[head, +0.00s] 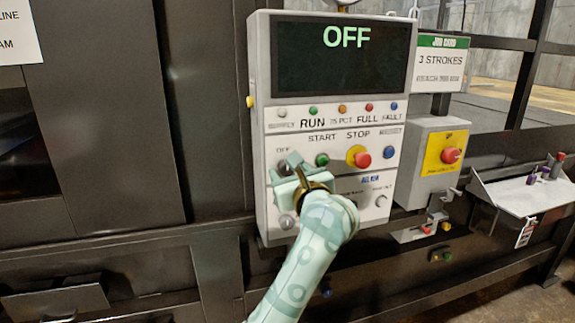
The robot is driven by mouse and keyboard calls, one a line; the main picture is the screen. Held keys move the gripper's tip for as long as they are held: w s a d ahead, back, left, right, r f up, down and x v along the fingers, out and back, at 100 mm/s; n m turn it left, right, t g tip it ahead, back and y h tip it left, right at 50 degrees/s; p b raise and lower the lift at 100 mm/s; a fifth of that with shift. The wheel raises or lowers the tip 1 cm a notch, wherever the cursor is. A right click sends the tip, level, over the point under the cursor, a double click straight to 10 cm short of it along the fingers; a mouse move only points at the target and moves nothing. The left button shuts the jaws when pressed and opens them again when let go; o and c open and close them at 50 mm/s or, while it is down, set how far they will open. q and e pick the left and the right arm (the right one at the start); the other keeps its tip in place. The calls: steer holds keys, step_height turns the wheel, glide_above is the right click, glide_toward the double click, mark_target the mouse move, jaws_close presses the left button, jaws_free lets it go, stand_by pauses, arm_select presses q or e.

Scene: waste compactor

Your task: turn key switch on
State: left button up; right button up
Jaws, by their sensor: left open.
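The control panel (257,120) is a light grey box on the dark machine, and its screen (345,60) reads OFF. My left gripper (287,170) is in front of the panel's lower left, by the small OFF label (283,150). A dark round knob (284,167) shows just behind its fingers and looks like the key switch. The gripper is open, and it partly hides this knob. I cannot tell whether the fingers touch it. My right gripper is not in view.
Close by are the green start button (322,160) and the red stop button (362,159) on a yellow collar. A grey box with a red emergency button (450,155) is to the right. A small shelf (525,195) juts out at far right.

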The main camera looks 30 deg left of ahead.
arm_select(q)
steer(key=shift+w+a, duration=0.2)
steer(key=shift+a, duration=0.1)
steer(key=shift+s+d, duration=0.1)
steer(key=shift+s, duration=0.05)
steer(key=c, duration=1)
steer(key=shift+o, duration=0.2)
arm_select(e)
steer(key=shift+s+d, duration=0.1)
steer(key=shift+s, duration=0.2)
arm_select(q)
steer(key=shift+r, duration=0.1)
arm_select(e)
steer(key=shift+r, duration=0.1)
